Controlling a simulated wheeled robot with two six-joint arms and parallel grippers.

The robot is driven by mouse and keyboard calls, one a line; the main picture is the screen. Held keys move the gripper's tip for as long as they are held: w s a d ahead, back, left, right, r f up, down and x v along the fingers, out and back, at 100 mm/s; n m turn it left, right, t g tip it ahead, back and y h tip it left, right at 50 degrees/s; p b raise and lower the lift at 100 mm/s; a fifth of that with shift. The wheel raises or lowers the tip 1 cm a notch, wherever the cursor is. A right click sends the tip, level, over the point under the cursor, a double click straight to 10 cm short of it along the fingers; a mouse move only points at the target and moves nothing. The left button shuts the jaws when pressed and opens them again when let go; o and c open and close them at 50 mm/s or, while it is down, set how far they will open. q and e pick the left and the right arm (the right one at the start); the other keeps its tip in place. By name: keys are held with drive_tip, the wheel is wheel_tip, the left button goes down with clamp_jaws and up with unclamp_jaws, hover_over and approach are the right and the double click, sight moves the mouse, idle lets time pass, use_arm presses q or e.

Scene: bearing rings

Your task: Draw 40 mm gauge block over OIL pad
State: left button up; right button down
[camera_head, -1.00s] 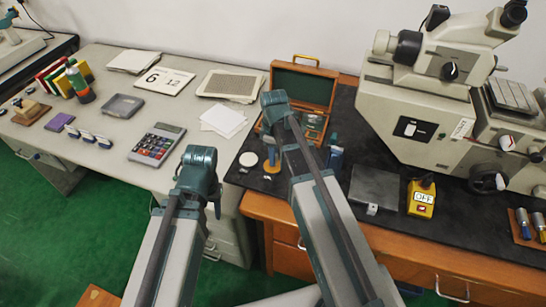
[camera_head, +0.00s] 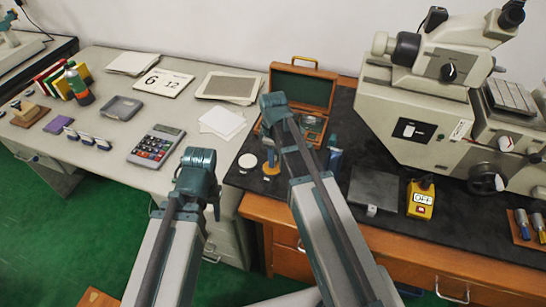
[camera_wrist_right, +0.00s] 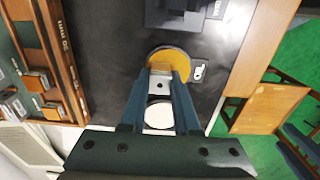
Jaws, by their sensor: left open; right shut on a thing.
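My right gripper (camera_wrist_right: 158,80) is shut on the gauge block (camera_wrist_right: 160,85), a small silvery piece between its fingertips in the right wrist view. The block is over the near edge of a round orange-yellow pad (camera_wrist_right: 172,60); I cannot tell if it touches. A small label (camera_wrist_right: 199,71) sits beside that pad, too small to read surely. A white round pad (camera_wrist_right: 158,116) shows between the fingers. In the head view the yellow pad (camera_head: 271,169) and white pad (camera_head: 248,160) lie by my right arm, which partly hides the gripper. My left gripper (camera_head: 214,207) is open and empty, by the desk edge.
An open wooden case (camera_head: 300,90) with blocks stands behind my right arm. A blue-grey stand (camera_head: 335,157) is right of the yellow pad. A dark plate (camera_head: 374,188), a yellow switch box (camera_head: 420,200) and a large measuring machine (camera_head: 415,110) stand further right.

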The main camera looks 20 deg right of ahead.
drive_tip(key=shift+s+a, duration=0.15)
drive_tip(key=shift+s, duration=0.05)
drive_tip(key=shift+s+a, duration=0.45)
drive_tip(key=shift+s, duration=0.25)
idle(0.8)
drive_tip(key=shift+w, duration=0.1)
idle(0.4)
drive_tip(key=shift+w+d, duration=0.6)
drive_tip(key=shift+w, duration=0.25)
drive_tip(key=shift+s+a, duration=0.1)
drive_tip(key=shift+s, duration=0.1)
drive_tip(key=shift+s+a, duration=0.2)
drive_tip(key=shift+s, duration=0.05)
idle(0.4)
